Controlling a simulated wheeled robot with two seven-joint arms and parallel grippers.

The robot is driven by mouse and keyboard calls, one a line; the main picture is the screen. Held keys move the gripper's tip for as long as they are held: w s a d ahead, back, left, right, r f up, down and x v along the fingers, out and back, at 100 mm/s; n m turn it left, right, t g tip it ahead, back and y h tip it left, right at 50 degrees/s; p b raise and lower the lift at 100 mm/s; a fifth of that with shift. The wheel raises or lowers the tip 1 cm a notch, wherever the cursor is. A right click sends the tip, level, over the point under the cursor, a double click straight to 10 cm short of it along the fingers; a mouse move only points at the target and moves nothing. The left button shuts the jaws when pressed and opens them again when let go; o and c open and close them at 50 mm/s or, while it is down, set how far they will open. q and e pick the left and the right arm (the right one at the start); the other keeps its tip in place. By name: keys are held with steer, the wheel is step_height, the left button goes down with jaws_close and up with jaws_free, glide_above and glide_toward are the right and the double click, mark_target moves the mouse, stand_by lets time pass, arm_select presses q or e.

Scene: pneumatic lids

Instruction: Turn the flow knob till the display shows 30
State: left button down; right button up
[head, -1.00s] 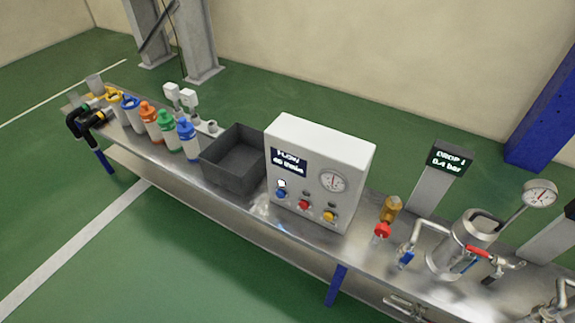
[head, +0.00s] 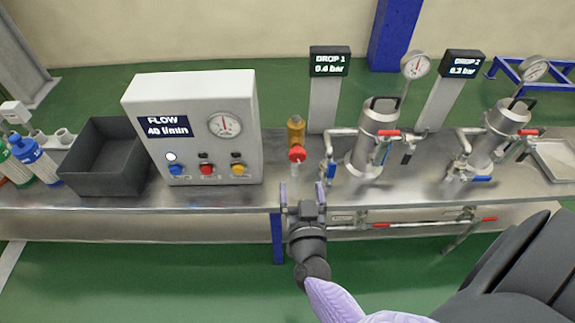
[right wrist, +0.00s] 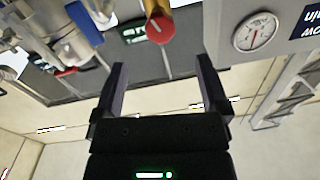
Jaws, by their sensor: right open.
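The flow display (head: 164,126) on the white control box reads "FLOW 40 l/min". A red knob (head: 297,153) sits on a brass fitting (head: 295,130) just right of the box; I take it for the flow knob. My right gripper (head: 301,189) is open and empty, in front of and below the red knob, apart from it. In the right wrist view, which looks upside down, the red knob (right wrist: 160,30) shows beyond the two open fingers (right wrist: 160,82), with the brass fitting behind it. My left gripper is not in view.
The white box (head: 190,90) carries a gauge (head: 225,125) and blue, red and yellow buttons. A steel vessel (head: 378,140) with pipes and valves stands right of the knob, close by. The drop 1 display (head: 330,62) stands behind. A dark bin (head: 105,160) is on the left.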

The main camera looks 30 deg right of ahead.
mark_target(298, 159)
steer(key=b+x, duration=0.2)
steer(key=x, duration=0.6)
steer(key=shift+w+d+b, duration=0.15)
steer(key=shift+w+b, duration=0.05)
steer(key=shift+b, duration=0.2)
steer(key=shift+w+d+r, duration=0.15)
steer(key=shift+w+d, duration=0.1)
steer(key=shift+w, duration=0.2)
steer(key=c, duration=1.3)
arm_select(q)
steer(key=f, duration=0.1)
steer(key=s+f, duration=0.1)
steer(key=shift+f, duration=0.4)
arm_select(e)
steer(key=shift+o, duration=0.2)
